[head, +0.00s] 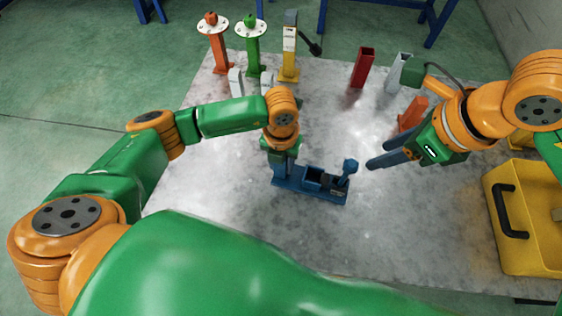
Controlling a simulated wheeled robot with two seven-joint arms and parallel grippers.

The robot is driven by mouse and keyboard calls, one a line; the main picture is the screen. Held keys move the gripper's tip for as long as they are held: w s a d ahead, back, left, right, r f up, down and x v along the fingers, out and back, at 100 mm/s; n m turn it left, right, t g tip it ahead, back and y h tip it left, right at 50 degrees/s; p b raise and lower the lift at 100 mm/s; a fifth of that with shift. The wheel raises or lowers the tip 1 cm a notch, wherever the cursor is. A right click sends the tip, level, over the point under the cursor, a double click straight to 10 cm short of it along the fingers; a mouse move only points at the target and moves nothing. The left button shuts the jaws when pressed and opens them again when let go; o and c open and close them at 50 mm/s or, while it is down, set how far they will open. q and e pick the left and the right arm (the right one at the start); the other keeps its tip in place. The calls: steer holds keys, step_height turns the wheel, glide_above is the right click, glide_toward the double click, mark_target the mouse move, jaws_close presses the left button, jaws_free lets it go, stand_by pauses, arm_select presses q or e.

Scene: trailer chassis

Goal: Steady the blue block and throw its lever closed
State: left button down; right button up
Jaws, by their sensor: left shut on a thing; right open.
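The blue block (312,189) sits low on the grey metal table, near the middle of the head view. Its lever stands up at its right end and is topped by a round blue knob (350,166). My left gripper (281,170) points down at the block's left end and is shut on it; my own arm partly hides its fingertips. My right gripper (379,163) is open, a little to the right of the lever knob, with its dark blue fingers pointing left. It appears apart from the knob.
A yellow crate (495,238) with a black handle stands at the right edge. Orange (219,55), green (252,55) and yellow (289,50) stands are at the back left. Red (362,68) and grey (398,73) holders stand behind. The table's front middle is bare.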

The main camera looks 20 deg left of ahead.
steer(key=c, duration=0.7)
jaws_close()
steer(key=a+m+g, duration=0.1)
steer(key=m, duration=0.7)
steer(key=a+m+g, duration=0.1)
steer(key=a+m, duration=0.1)
steer(key=m, duration=0.6)
steer(key=a+m+g, duration=0.1)
steer(key=a+m, duration=0.1)
steer(key=m, duration=0.7)
steer(key=shift+w+a+r+g+y, duration=0.15)
steer(key=shift+r+g+y, duration=0.25)
